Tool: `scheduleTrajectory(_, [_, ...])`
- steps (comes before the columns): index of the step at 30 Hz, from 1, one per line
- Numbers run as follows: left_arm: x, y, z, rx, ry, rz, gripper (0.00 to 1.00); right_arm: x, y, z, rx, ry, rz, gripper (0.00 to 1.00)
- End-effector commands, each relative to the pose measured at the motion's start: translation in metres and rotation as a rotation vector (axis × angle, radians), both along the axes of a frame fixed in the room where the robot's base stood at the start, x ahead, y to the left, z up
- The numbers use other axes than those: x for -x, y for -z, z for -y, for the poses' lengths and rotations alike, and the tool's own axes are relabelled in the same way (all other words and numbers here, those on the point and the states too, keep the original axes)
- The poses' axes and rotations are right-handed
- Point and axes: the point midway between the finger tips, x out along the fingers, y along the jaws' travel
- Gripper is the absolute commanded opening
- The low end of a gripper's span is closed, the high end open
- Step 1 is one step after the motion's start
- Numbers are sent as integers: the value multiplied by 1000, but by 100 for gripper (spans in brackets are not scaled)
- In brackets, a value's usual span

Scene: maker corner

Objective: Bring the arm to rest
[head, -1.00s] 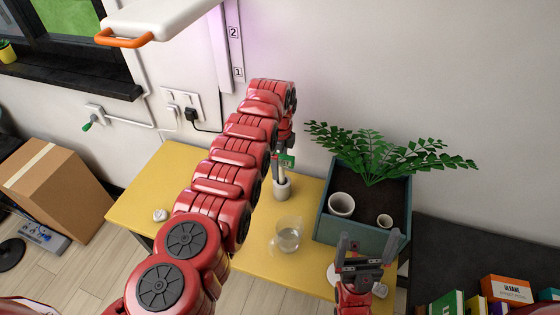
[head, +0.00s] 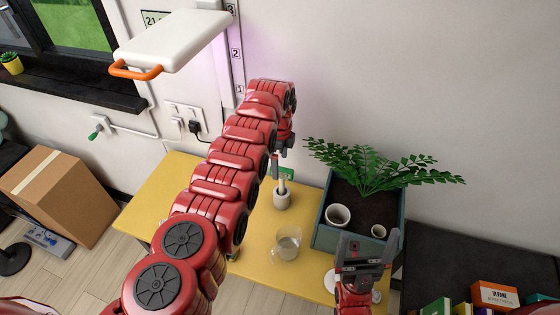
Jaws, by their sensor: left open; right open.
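My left arm reaches in from the lower left across the yellow table (head: 150,207). Its gripper (head: 277,165) points down over the table, partly hidden by the arm, with its fingers apart. My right gripper (head: 367,247) is at the lower right, fingers apart and empty, in front of the planter box (head: 325,237).
A glass jug (head: 287,243) stands on the table. The planter holds a green fern (head: 375,165) and two white pots. Books and boxes (head: 496,297) are at the lower right. A white panel with an orange handle (head: 172,42) hangs at the upper left. A cardboard box (head: 62,193) is on the floor.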

Motion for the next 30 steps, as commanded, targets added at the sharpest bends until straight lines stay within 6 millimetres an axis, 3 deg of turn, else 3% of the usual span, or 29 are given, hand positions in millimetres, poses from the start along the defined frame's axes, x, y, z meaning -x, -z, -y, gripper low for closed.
scheduleTrajectory(12, [1, -29, 0, -1, 0, -3, 99, 0, -25, 0, 0, 0, 0, 99])
scheduleTrajectory(30, [1, -29, 0, -1, 0, -2, 99, 0, -25, 0, 0, 0, 0, 99])
